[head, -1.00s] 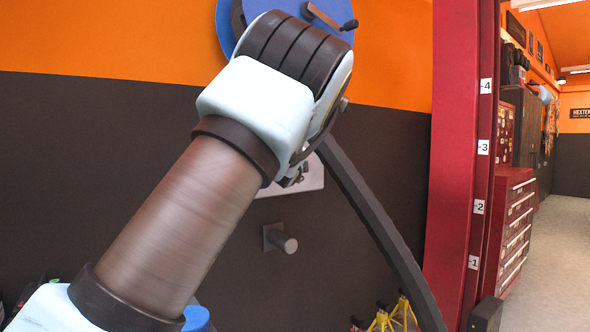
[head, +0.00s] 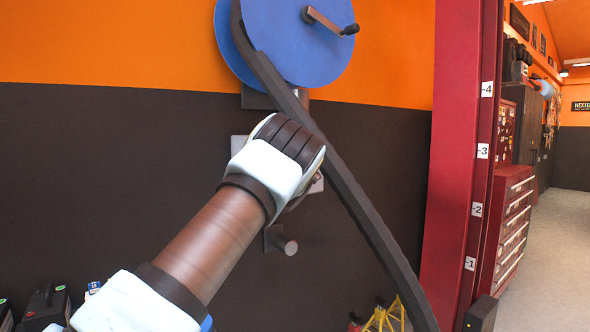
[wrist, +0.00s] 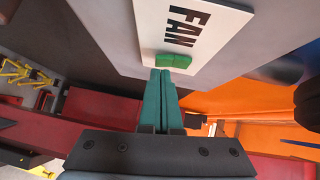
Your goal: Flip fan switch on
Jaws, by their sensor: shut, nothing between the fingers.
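The fan switch is a small green rocker (wrist: 174,61) on a white plate (wrist: 190,28) lettered FAN, in the wrist view. My gripper (wrist: 161,72) has its two teal fingers pressed together with nothing between them. The fingertips are right at the near edge of the green switch; I cannot tell if they touch it. The switch and my fingers are hidden there.
A blue reel (head: 318,45) with a crank is on the wall above. A dark curved bar (head: 345,185) runs down behind my wrist. A peg (head: 286,244) sticks out of the wall below. A red post (head: 460,120) stands to the right, with open floor (head: 560,230) beyond.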

